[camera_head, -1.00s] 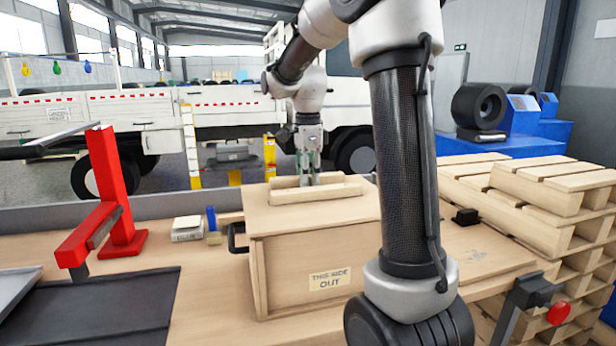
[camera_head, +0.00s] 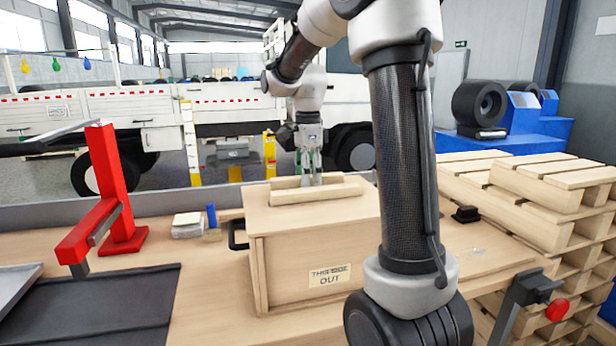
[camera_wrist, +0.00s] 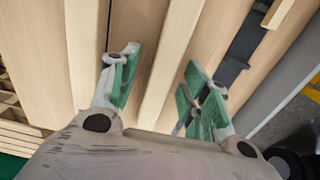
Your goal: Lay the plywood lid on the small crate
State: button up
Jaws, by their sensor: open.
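The small wooden crate (camera_head: 300,260) stands on the bench, with a "THIS SIDE OUT" label on its front and a black handle (camera_head: 237,235) on its left side. A flat plywood lid (camera_head: 262,218) with raised battens covers its top; whether it is fully seated cannot be told. My gripper (camera_head: 310,177) is low over the lid, its tips partly hidden by the front batten (camera_head: 317,191). In the wrist view the green-padded fingers of my gripper (camera_wrist: 160,92) are apart, with a pale batten (camera_wrist: 172,65) running between them. I cannot tell whether they touch it.
A red stand (camera_head: 115,195) and a dark mat (camera_head: 110,305) are at left. Small boxes (camera_head: 187,225) and a blue item (camera_head: 211,215) lie left of the crate. Stacked pallets (camera_head: 540,205) stand at right, near a red-knobbed clamp (camera_head: 530,295). My arm blocks the crate's right side.

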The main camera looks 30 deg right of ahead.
notch_tip(320, 180, up, 12)
jog(key=f+n, duration=0.1)
jog(key=n, duration=0.2)
jog(key=s+f+n, duration=0.1)
jog(key=n, duration=0.2)
jog(key=s+f+n, duration=0.2)
jog(key=n, duration=0.1)
jog(key=s+a+f+n, duration=0.1)
jog(key=s+f+n, duration=0.1)
jog(key=n, duration=0.1)
jog(key=shift+s+n+t, duration=0.1)
jog(key=shift+n+t, duration=0.3)
jog(key=s+f+n, duration=0.1)
jog(key=s+n, duration=0.1)
jog(key=s, duration=0.1)
jog(key=s+a+n, duration=0.1)
jog(key=s+n, duration=0.1)
jog(key=s, duration=0.1)
jog(key=s+a+f+n+t, duration=0.1)
jog(key=s+n, duration=0.1)
jog(key=s, duration=0.1)
jog(key=shift+f, duration=0.3)
jog(key=s+a+f+n+t, duration=0.1)
jog(key=s+a+n+t, duration=0.1)
jog(key=s, duration=0.7)
jog(key=shift+s+f+t, duration=0.25)
jog(key=shift+f+t, duration=0.05)
